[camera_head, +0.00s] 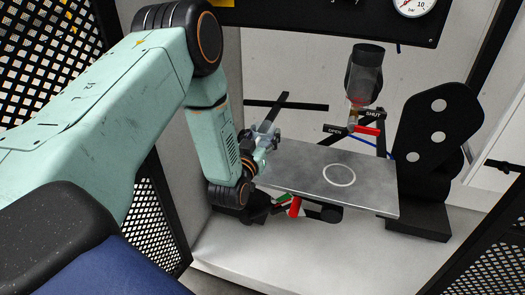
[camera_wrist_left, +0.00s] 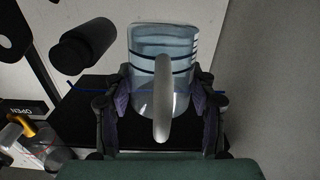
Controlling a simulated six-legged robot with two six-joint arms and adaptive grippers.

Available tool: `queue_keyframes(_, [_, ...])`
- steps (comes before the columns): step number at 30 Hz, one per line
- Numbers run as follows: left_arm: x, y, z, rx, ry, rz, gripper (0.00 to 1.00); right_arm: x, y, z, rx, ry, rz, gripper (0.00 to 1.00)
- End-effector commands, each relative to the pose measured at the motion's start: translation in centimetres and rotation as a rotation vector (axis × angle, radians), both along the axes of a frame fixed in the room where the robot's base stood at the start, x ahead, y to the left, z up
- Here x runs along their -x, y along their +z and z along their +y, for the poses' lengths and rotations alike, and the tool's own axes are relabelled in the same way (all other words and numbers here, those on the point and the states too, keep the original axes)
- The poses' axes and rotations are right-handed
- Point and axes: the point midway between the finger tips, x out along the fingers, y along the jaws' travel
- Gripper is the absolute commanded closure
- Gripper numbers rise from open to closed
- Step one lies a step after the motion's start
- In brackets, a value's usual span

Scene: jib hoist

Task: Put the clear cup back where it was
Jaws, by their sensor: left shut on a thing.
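The clear cup (camera_wrist_left: 183,50) is bluish and see-through, with dark bands and a pale curved handle facing the left wrist camera. My left gripper (camera_wrist_left: 161,100) is shut on it, with a purple-padded finger on each side of the cup. In the head view, my left gripper (camera_head: 265,140) is at the left end of a grey metal shelf (camera_head: 300,165); the cup is small there and partly hidden by the gripper. A white ring (camera_head: 339,175) is marked on the shelf, with nothing standing on it. My right gripper is not in view.
A clear cylinder (camera_head: 366,75) with a red lever (camera_head: 367,131) and OPEN and SHUT labels stands behind the shelf. A black plate with pale discs (camera_head: 438,120) rises at the right. Perforated black panels (camera_head: 45,55) flank the bay. The shelf around the ring is clear.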

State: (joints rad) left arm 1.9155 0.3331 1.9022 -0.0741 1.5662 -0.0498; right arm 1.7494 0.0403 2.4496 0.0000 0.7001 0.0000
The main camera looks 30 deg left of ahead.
Motion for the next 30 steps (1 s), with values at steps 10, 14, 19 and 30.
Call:
queue_keyframes(10, [0.0, -3.8, 0.1, 0.000, -0.002, -0.001, 0.81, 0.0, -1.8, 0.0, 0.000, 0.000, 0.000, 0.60])
queue_keyframes(14, [0.0, -3.7, 0.2, -0.001, -0.002, -0.002, 0.81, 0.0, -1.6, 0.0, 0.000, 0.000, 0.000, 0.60])
queue_keyframes(19, [0.0, -3.8, 0.2, 0.000, -0.002, -0.001, 0.81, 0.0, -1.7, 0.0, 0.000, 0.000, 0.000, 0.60])
queue_keyframes(30, [0.0, -4.1, 0.2, 0.000, -0.002, -0.001, 0.23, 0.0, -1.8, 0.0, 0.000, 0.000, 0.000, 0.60])
